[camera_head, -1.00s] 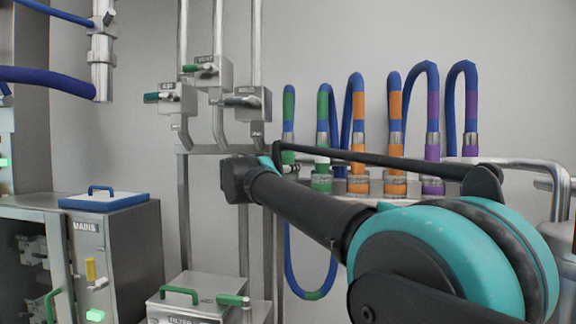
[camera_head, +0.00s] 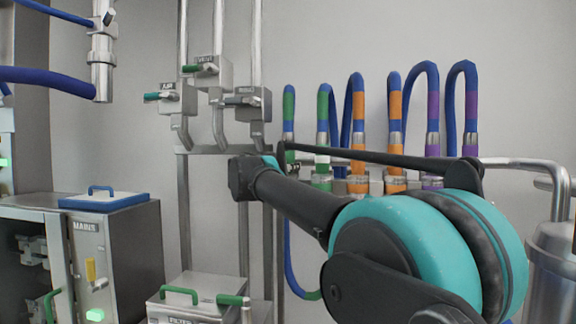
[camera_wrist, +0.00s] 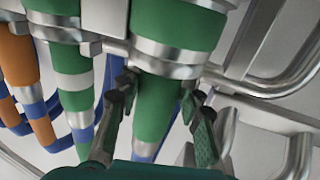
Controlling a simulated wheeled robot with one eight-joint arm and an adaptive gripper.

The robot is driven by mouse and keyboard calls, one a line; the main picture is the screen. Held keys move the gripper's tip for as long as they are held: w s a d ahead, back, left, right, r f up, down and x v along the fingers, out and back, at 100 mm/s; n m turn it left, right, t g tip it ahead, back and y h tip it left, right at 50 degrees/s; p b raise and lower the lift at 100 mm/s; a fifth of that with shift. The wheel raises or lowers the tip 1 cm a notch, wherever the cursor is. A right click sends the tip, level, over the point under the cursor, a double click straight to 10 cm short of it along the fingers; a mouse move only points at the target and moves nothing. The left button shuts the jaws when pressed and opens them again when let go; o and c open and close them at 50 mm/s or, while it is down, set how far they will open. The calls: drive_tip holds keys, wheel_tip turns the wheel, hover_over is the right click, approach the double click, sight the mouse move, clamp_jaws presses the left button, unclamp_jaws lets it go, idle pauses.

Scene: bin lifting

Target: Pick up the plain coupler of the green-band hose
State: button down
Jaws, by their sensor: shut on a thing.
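The plain green coupler (camera_wrist: 155,103) of the green-band hose fills the middle of the wrist view below a metal collar. My gripper (camera_wrist: 159,86) has one finger on each side of it and is shut on it. A second green coupler (camera_wrist: 70,60), with a white band, stands just to its left in the wrist view. In the head view the two green-band hoses show at the left of the row, one on the far left (camera_head: 289,108) and one beside it (camera_head: 323,108). My arm hides the gripped coupler and my gripper there.
Couplers with orange bands (camera_wrist: 22,65) are farther left in the wrist view. Metal pipes (camera_wrist: 275,80) run close on the right. In the head view, orange and purple hoses (camera_head: 433,105) continue the row, and valves (camera_head: 205,72) stand to the left.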

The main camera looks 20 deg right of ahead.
sight(285, 135)
wheel_tip(285, 135, up, 10)
drive_tip(key=shift+r, duration=0.1)
idle(0.8)
drive_tip(key=shift+s, duration=0.1)
